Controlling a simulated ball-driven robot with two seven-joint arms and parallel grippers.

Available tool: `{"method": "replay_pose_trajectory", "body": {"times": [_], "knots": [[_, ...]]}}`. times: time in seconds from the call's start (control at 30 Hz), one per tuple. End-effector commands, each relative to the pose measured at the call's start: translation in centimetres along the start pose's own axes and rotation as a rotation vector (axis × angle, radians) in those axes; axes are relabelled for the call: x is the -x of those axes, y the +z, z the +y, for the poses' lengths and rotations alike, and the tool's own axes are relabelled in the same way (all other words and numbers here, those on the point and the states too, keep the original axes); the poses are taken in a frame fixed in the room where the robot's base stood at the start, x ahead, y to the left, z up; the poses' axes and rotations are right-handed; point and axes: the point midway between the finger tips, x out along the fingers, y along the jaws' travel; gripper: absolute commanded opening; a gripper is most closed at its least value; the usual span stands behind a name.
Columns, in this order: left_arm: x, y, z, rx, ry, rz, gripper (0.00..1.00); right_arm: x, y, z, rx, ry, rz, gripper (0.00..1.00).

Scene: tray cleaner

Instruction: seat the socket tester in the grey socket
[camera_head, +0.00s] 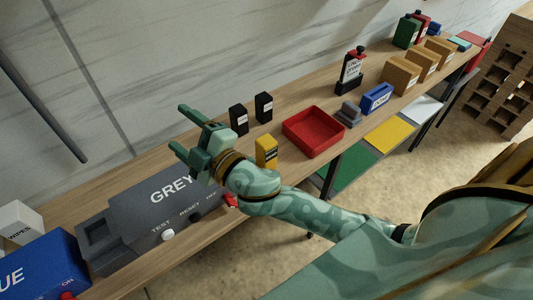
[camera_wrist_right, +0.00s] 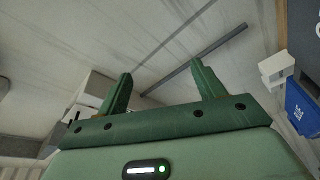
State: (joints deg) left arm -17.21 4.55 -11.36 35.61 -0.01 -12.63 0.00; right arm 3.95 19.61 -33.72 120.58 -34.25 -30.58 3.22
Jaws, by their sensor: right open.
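The grey unit (camera_head: 143,212), lettered GREY, lies on the wooden shelf. It has TEST and RESET labels, a white knob and a red part, and a raised socket-like housing (camera_head: 97,237) at its left end. A small yellow block (camera_head: 266,152) with a dark label stands on the shelf beyond its right end; it may be the socket tester, but I cannot confirm this. My right gripper (camera_head: 177,126) is open and empty above the unit's far side, left of the yellow block. In the right wrist view its fingers (camera_wrist_right: 162,68) are apart with nothing between. My left gripper is out of view.
Two black blocks (camera_head: 238,119) stand behind the yellow block. A red tray (camera_head: 313,133) is to its right. A blue unit (camera_head: 40,270) and white WIPES box (camera_head: 17,222) are at the left. Several boxes line the far shelf. A dark bar (camera_head: 42,108) hangs upper left.

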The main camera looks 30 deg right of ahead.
Motion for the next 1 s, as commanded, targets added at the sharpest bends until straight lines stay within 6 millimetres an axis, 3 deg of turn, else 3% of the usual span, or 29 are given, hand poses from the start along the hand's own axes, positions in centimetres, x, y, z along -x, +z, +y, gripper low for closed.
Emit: {"method": "replay_pose_trajectory", "body": {"times": [0.03,0.13,0.2,0.23,0.27,0.3,0.37,0.43,0.5,0.6,0.7,0.8,1.0], "knots": [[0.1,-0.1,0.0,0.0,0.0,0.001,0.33,-1.5,-4.2,1.2,0.082,0.028,0.194,0.68],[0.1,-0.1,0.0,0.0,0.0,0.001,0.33,-1.4,-12.4,0.6,0.304,-0.003,0.644,0.68],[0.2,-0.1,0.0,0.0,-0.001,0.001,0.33,0.2,-15.0,-2.0,0.514,-0.124,0.945,0.68],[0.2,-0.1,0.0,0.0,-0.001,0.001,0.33,1.0,-14.8,-3.3,0.612,-0.203,1.052,0.68],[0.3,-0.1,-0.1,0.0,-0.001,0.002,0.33,1.8,-13.9,-4.5,0.713,-0.296,1.142,0.68],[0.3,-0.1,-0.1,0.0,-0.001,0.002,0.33,2.6,-11.5,-5.9,0.842,-0.442,1.229,0.68],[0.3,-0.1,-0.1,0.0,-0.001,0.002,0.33,3.3,-6.5,-6.5,1.022,-0.688,1.288,0.68],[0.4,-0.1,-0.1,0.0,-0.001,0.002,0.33,3.7,0.3,-5.2,1.186,-0.982,1.253,0.68],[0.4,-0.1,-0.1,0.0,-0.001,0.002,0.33,4.1,6.4,-2.2,1.29,-1.243,1.144,0.68],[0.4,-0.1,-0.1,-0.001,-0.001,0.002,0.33,4.9,12.6,2.6,1.349,-1.517,0.95,0.68],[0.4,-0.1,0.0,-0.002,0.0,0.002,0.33,5.7,15.8,5.9,1.355,-1.665,0.805,0.68],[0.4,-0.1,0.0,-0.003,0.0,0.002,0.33,6.3,17.5,6.8,1.347,-1.729,0.738,0.68],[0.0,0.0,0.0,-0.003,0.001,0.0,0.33,6.9,19.8,3.0,1.345,-1.74,0.733,0.68]]}}
